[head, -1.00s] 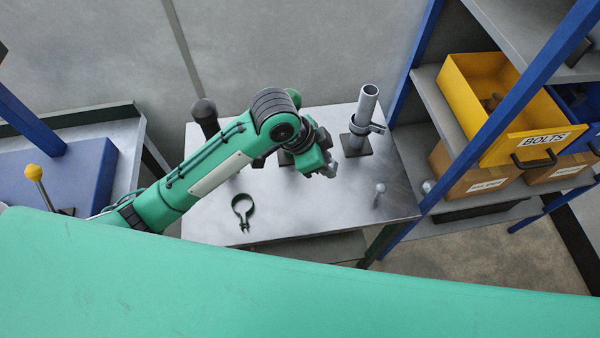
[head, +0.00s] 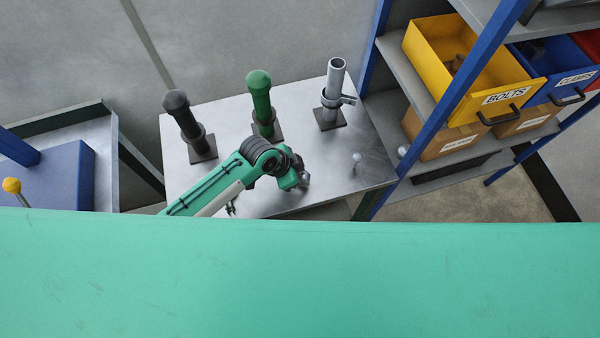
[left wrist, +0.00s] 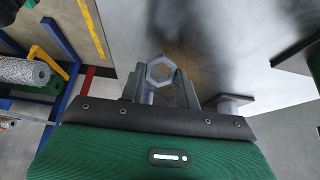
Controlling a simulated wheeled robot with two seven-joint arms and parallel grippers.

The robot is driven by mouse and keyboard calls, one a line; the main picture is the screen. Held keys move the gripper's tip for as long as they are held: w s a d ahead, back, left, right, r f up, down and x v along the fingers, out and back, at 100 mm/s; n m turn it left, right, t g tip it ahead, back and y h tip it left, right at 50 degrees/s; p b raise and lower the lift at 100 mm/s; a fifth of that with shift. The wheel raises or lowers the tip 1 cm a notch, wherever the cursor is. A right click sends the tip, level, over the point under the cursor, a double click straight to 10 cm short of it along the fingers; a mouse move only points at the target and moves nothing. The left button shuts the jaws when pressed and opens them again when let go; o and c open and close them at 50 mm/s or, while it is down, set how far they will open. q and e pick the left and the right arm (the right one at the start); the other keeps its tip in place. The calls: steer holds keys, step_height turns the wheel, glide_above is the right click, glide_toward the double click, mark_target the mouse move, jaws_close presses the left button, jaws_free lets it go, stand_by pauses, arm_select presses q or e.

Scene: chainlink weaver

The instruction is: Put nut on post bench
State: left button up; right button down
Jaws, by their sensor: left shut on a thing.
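The nut (left wrist: 151,73) is a grey hexagonal ring between the fingers of my left gripper in the left wrist view. My left gripper (head: 304,180) is shut on it, over the front part of the bench in the head view. The nut is too small to make out clearly there. The post bench (head: 310,150) is a shiny metal table. On it stand a black post (head: 184,118), a green post (head: 261,98) and a bare metal post (head: 334,82), each on a dark square base and with a collar around it. My right gripper is not in view.
A small silver pin-like piece (head: 357,161) stands near the bench's right side. A blue-framed shelf with a yellow BOLTS bin (head: 475,75) and cardboard boxes (head: 440,142) rises at right. A dark clamp (head: 231,209) is mostly hidden behind my arm.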

arm_select(q)
steer(key=shift+f, duration=0.35)
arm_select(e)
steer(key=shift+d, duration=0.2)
arm_select(q)
steer(key=shift+f, duration=0.15)
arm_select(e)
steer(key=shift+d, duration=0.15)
arm_select(q)
steer(key=o, duration=1)
steer(key=b+v, duration=0.1)
steer(key=v, duration=1.1)
steer(key=shift+b, duration=0.35)
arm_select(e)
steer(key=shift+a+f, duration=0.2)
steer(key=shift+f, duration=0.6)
